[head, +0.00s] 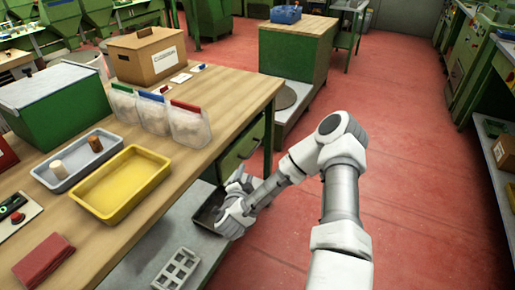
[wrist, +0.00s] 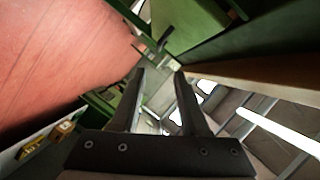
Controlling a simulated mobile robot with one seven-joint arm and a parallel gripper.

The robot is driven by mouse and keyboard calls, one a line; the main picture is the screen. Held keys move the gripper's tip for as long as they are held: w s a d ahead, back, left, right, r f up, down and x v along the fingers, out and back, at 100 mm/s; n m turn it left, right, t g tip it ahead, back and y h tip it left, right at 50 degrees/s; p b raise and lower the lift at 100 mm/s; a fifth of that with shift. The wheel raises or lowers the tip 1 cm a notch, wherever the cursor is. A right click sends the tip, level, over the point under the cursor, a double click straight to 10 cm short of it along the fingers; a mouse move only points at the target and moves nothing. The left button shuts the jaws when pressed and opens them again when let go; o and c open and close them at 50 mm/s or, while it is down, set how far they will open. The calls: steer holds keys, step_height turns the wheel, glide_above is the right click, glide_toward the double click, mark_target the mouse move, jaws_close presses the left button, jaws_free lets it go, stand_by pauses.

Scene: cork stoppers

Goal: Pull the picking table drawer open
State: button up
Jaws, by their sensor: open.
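The picking table (head: 225,100) has a wooden top and green frame on the left of the head view. Its green drawer front (head: 236,155) shows under the top, with a small dark handle; it looks flush with the frame. My gripper (head: 238,180) is low beside the table's right side, just below and in front of the drawer, partly hidden by its own wrist. In the wrist view my gripper (wrist: 159,72) has its two dark fingers apart with nothing held. A green panel (wrist: 185,25) lies beyond the fingertips, with a dark bar near it. I cannot tell whether the fingers touch it.
A yellow tray (head: 76,194), a grey tray with stoppers (head: 47,181), several clear bags and a cardboard box (head: 130,70) are on the tabletop. A grey rack (head: 178,268) and a dark bin (head: 203,216) sit on the lower shelf. Red floor (head: 410,190) is clear to the right.

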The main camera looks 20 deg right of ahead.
mark_target(254, 149)
steer(key=b+x, duration=0.3)
steer(key=x, duration=1.4)
steer(key=shift+w+d, duration=0.1)
steer(key=shift+d, duration=0.15)
jaws_close()
stand_by(0.7)
